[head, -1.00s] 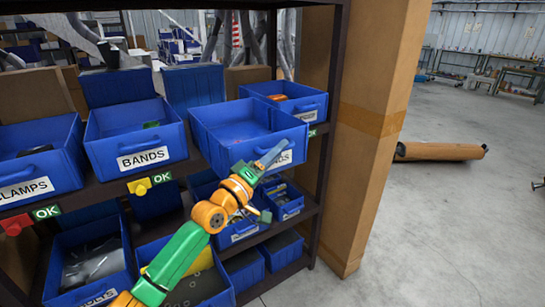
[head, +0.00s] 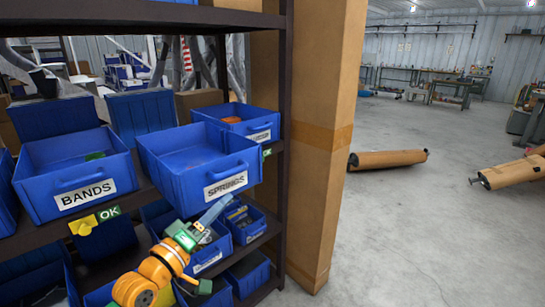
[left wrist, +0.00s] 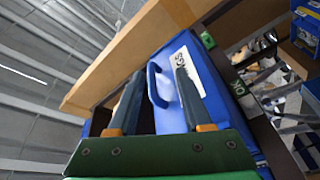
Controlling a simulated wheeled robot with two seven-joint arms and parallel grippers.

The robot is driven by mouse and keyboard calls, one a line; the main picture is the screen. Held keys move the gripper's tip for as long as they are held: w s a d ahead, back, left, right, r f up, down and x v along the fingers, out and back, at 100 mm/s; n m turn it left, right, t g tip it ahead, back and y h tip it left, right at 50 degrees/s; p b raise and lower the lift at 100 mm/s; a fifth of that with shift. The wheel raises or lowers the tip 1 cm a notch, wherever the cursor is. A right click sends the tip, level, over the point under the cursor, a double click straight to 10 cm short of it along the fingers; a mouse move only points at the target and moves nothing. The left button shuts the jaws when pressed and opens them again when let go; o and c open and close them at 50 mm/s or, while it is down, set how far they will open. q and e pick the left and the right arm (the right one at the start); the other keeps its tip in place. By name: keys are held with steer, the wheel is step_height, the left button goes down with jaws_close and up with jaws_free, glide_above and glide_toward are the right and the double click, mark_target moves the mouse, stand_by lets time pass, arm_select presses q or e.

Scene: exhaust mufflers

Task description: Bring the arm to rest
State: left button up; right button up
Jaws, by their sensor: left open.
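My left arm comes in from the bottom of the head view, with orange joints and a green wrist. My left gripper (head: 213,212) is in front of the shelf, below the blue SPRINGS bin (head: 186,172). In the left wrist view the two dark fingers of the left gripper (left wrist: 156,98) are spread apart with nothing held between them. Behind them is a blue bin (left wrist: 176,62) with a handle and a white label. I cannot tell whether the fingers touch it. My right gripper is not in view.
The dark shelf rack holds several blue bins, among them the BANDS bin (head: 75,180). The SPRINGS bin juts forward from its shelf. A tall cardboard-brown post (head: 320,140) stands right of the rack. Brown cylinders (head: 388,159) lie on the open grey floor (head: 430,240) at right.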

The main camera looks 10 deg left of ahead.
arm_select(q)
steer(key=s+d+f+m+g+y, duration=0.1)
steer(key=s+d+f+m+g, duration=0.15)
steer(key=f, duration=0.45)
steer(key=s+d+f+m+g, duration=0.2)
steer(key=s+f+g, duration=0.1)
steer(key=f, duration=0.4)
steer(key=s+a+f+m+g+y, duration=0.1)
steer(key=s+f+m+g+y, duration=0.3)
steer(key=s+f, duration=0.6)
steer(key=s+a+f+m+g+y, duration=0.15)
steer(key=s+f+g, duration=0.35)
steer(key=s, duration=1)
step_height(320, 180, down, 15)
steer(key=g, duration=0.1)
steer(key=s+a+f+g, duration=0.1)
steer(key=s+a+f, duration=0.1)
steer(key=s+f, duration=0.9)
steer(key=shift+s+f+n+g, duration=0.25)
steer(key=shift+s+n+g, duration=0.1)
steer(key=shift+s, duration=0.9)
